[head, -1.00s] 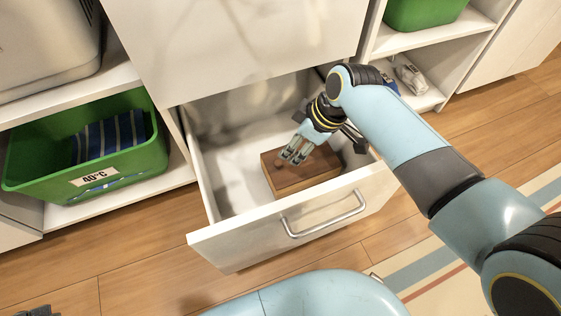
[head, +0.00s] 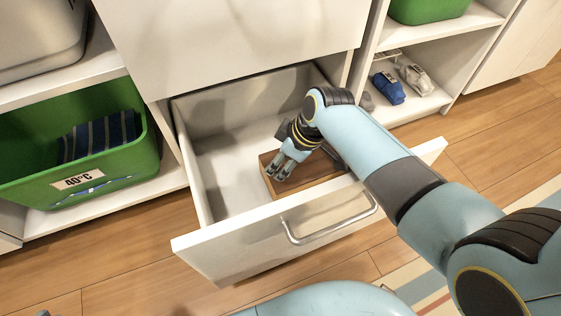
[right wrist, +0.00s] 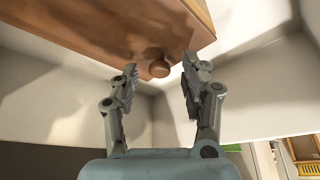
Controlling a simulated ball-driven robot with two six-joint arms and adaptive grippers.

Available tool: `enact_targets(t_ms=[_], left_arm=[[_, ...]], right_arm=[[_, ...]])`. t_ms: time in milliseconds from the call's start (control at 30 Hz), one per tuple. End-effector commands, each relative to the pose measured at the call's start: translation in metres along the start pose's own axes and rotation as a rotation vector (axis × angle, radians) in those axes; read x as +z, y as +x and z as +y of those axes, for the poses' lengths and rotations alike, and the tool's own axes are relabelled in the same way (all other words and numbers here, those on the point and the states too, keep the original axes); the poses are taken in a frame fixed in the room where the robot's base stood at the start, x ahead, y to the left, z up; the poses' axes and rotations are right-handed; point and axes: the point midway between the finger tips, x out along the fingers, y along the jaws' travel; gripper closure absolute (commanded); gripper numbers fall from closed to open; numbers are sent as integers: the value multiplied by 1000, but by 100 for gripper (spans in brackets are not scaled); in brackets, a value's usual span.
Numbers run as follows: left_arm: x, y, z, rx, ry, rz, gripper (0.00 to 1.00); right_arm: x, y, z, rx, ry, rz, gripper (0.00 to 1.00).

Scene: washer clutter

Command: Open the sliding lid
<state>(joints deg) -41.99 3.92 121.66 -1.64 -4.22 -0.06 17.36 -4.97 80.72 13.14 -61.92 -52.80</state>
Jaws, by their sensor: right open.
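A brown wooden box (head: 306,186) lies in the open white drawer (head: 229,187), partly covered by my right gripper and arm. In the right wrist view, its wooden underside or side (right wrist: 80,30) fills the upper left, with a small round knob (right wrist: 158,68) at its edge. My right gripper (head: 280,174) is over the left part of the box. In the right wrist view, the gripper (right wrist: 160,74) is open, with one finger on each side of the knob and gaps showing. How far the lid is slid is hidden. My left gripper is not in view.
The drawer front with its metal handle (head: 330,222) stands below the arm. A green bin (head: 120,178) marked 40°C sits on the left shelf. The drawer's left part is clear.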

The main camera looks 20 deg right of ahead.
Motion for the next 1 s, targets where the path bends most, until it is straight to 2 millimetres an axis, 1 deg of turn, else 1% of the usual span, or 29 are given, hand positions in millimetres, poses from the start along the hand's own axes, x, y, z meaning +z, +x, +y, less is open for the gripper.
enact_targets(t_ms=[367,700,1000], left_arm=[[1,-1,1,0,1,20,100],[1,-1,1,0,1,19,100],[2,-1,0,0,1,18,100]], right_arm=[[-1,2,0,1,0,1,54],[0,2,0,0,0,1,99],[0,2,0,0,0,0,100]])
